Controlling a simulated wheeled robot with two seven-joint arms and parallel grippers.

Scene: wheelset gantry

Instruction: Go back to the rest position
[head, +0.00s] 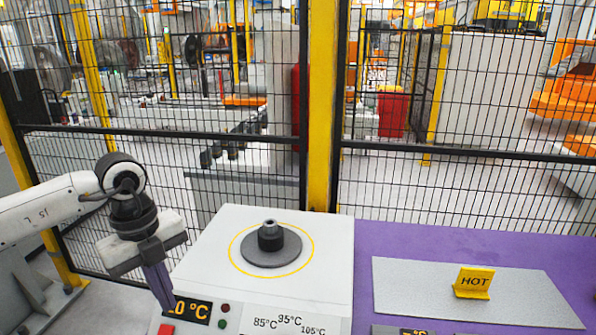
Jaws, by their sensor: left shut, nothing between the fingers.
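My left gripper (159,288) hangs at the left, its fingers pointing down and together. It is shut and empty, in front of the left side of the white heater box (325,225), and its fingers partly cover the temperature display (192,311). My right gripper is not in view.
A dark stepped metal part (271,247) sits inside the yellow ring on the heater top. To the right, a grey plate (420,285) with a yellow HOT sign (474,282) lies on the purple table (385,238). A mesh fence with a yellow post (320,120) stands behind.

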